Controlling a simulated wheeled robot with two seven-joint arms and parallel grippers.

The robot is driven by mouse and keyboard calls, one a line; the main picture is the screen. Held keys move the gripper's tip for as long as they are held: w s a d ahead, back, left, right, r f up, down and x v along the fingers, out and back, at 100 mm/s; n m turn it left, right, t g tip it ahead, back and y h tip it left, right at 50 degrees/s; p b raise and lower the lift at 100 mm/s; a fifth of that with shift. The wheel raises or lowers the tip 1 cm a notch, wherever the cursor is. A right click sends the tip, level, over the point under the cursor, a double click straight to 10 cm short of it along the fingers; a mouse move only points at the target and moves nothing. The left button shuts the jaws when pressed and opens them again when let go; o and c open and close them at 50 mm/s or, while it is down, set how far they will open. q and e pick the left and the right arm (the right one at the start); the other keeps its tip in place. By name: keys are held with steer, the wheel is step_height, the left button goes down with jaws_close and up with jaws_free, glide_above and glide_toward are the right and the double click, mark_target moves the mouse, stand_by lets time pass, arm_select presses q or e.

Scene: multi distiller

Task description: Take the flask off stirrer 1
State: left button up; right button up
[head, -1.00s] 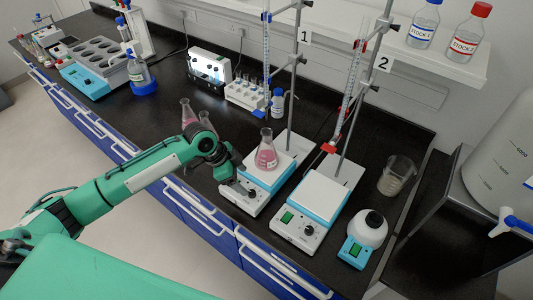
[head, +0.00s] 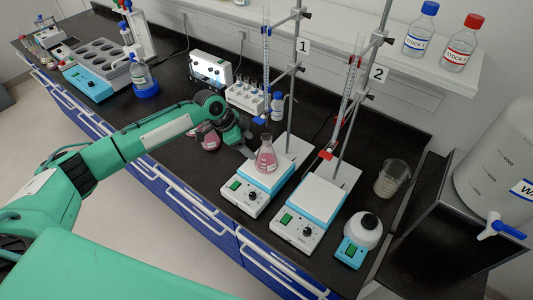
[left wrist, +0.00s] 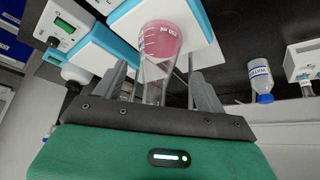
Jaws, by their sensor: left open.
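A conical flask with pink liquid (head: 266,156) stands upright on the white plate of stirrer 1 (head: 250,196), under the burette of stand 1. My left gripper (head: 250,148) is just left of the flask's upper part in the head view. In the left wrist view the flask (left wrist: 160,42) shows between the two spread fingers of the gripper (left wrist: 160,90), with its neck toward the palm. The fingers are open. Whether either one touches the glass I cannot tell. My right gripper is in neither view.
Stirrer 2 (head: 308,217) stands to the right with an empty plate. Another flask with pink liquid (head: 208,140) is partly behind my left arm. A clamp stand rod (head: 292,100) rises behind the flask.

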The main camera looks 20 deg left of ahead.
mark_target(264, 146)
arm_select(q)
steer(key=d, duration=0.1)
steer(key=w+d+p, duration=0.1)
steer(key=d+p, duration=0.1)
steer(key=shift+w+d+r, duration=0.1)
steer(key=shift+w+d, duration=0.25)
steer(key=shift+w, duration=0.05)
steer(key=p+x, duration=0.1)
steer(key=x, duration=0.1)
steer(key=shift+f, duration=0.6)
steer(key=c, duration=1.5)
